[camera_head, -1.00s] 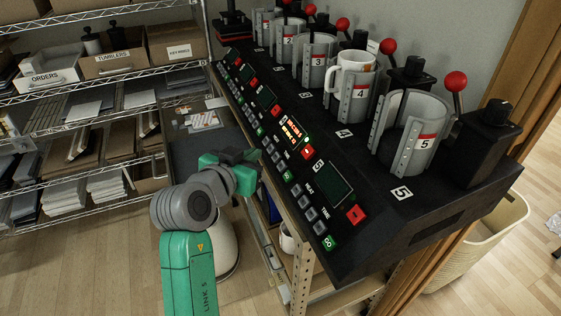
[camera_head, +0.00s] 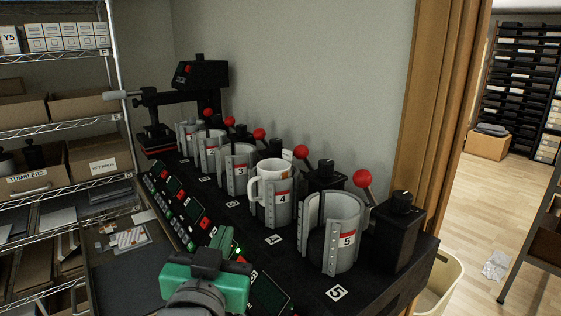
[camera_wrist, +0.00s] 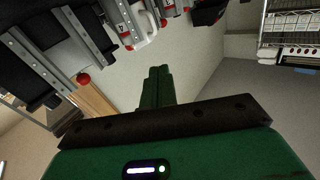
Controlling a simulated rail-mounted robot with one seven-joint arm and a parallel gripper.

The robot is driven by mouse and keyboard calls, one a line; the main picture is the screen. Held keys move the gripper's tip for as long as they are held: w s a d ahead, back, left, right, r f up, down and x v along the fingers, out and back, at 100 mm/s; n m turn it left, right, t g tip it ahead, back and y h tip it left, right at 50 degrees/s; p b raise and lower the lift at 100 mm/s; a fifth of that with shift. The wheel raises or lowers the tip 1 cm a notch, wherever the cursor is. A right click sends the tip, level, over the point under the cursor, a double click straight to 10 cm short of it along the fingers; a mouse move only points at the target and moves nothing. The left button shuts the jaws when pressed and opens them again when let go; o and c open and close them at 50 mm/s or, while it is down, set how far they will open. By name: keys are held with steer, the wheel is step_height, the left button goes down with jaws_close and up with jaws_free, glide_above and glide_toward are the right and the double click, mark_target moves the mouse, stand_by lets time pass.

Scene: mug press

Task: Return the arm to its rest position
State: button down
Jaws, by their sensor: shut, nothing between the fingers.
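My gripper shows at the bottom of the head view as a green body with a dark end (camera_head: 207,264), in front of the press bench's control panel. In the wrist view the green fingers (camera_wrist: 158,72) are together, shut and empty, pointing toward the grey wall. My arm runs down out of the head view's bottom edge. A white mug (camera_head: 270,171) stands upright in the clamp marked 4 (camera_head: 283,208), apart from my gripper.
The black press bench (camera_head: 300,277) carries several grey clamps with red-knobbed levers; clamp 5 (camera_head: 345,215) holds no visible mug. A wire shelf with boxes (camera_head: 100,155) stands left. A wooden door frame (camera_head: 430,110) and a cream bin (camera_head: 445,285) are right. Open floor lies beyond.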

steer(key=s+d+r+n+t, duration=0.1)
steer(key=s+d+r+t, duration=0.2)
steer(key=s+d+r, duration=0.2)
steer(key=s+d+r+n+t+y+p, duration=0.1)
steer(key=s+d+r+t, duration=0.2)
steer(key=s+r, duration=0.9)
steer(key=shift+s+d, duration=1)
steer(key=shift+s, duration=0.1)
steer(key=shift+f, duration=0.1)
